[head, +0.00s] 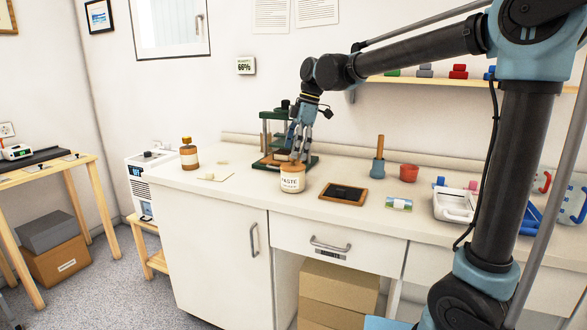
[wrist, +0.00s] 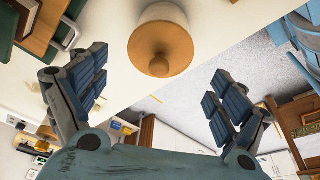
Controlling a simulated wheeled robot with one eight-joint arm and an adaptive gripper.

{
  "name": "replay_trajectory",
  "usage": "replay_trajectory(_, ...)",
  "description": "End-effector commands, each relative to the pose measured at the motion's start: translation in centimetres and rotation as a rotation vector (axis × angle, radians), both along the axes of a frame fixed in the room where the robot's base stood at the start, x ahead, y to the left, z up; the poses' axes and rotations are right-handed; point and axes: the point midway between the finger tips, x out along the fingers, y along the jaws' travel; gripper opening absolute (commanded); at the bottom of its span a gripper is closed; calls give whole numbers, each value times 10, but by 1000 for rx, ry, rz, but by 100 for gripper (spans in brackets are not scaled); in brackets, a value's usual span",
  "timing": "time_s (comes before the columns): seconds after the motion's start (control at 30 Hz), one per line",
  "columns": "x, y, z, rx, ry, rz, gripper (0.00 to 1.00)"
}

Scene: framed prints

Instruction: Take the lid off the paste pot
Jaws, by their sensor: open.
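The paste pot (head: 292,181) is a cream jar with a "PASTE" label, standing upright near the front edge of the white counter. Its lid (wrist: 160,45) is wooden-brown with a round knob, seen from above in the wrist view, and it sits on the pot. My gripper (head: 297,156) is above the pot in the head view, pointing down. In the wrist view its two fingers stand wide apart, with the lid ahead of them and nothing between the pads. In the head view the fingers partly hide the lid's top.
A green press (head: 270,135) stands just behind the pot. A brown bottle (head: 189,154) stands to the left.

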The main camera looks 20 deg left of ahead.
Motion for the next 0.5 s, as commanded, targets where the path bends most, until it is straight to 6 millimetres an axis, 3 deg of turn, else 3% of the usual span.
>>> replay_trajectory(0.2, -1, 6, -25, 1, 0, 2, 90)
replay_trajectory(0.5, -2, 8, -29, 1, 0, 1, 90)
